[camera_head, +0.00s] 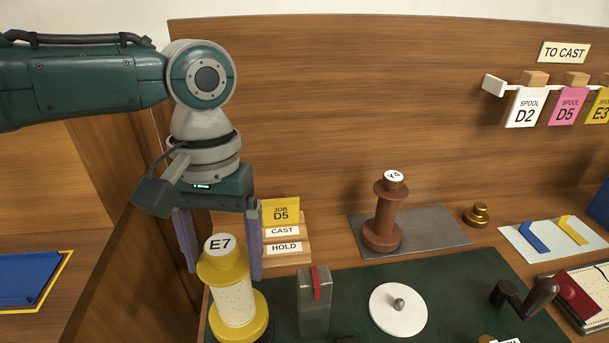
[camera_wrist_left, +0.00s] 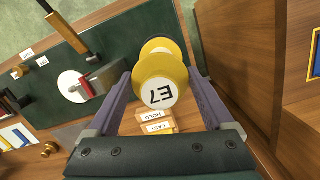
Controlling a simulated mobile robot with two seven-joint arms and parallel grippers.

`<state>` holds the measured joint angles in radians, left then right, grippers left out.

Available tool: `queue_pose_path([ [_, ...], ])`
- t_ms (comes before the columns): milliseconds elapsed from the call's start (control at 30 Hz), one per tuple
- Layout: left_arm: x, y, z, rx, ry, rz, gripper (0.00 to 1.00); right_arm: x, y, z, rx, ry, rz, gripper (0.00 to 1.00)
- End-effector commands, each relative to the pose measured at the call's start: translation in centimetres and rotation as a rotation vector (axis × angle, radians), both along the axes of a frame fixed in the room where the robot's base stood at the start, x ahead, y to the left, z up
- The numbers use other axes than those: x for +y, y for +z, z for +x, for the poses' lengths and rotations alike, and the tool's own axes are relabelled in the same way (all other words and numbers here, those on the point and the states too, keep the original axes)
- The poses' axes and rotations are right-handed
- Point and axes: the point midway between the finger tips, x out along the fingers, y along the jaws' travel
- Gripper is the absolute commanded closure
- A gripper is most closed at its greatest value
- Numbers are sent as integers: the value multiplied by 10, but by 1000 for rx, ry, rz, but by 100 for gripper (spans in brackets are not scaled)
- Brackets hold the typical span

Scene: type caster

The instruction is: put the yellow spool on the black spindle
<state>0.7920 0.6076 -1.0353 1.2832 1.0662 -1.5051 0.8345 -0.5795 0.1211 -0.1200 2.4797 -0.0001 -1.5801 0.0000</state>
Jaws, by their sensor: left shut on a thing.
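The yellow spool (camera_head: 235,291), labelled E7 on its top, has a pale wound core between yellow flanges. My left gripper (camera_head: 222,262) is shut on its upper flange from above, with one purple finger on each side. The spool is about upright at the left end of the dark green mat. I cannot tell whether its base touches anything. In the left wrist view the spool (camera_wrist_left: 160,83) shows between the fingers. My right gripper is in neither view.
A grey block with a red strip (camera_head: 314,301) stands close right of the spool. Beyond it are a white disc (camera_head: 398,311) and a dark crank (camera_head: 525,298). A brown spool (camera_head: 384,222) stands on a grey plate (camera_head: 440,232). A job card holder (camera_head: 287,246) stands behind.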

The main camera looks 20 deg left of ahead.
Motion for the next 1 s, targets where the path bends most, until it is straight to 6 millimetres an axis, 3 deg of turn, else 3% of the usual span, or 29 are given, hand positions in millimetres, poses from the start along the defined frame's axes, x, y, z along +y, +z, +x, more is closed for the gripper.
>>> queue_pose_path([
  [1000, 0, -16, 0, 0, -1, -1, 100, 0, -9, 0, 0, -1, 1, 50],
])
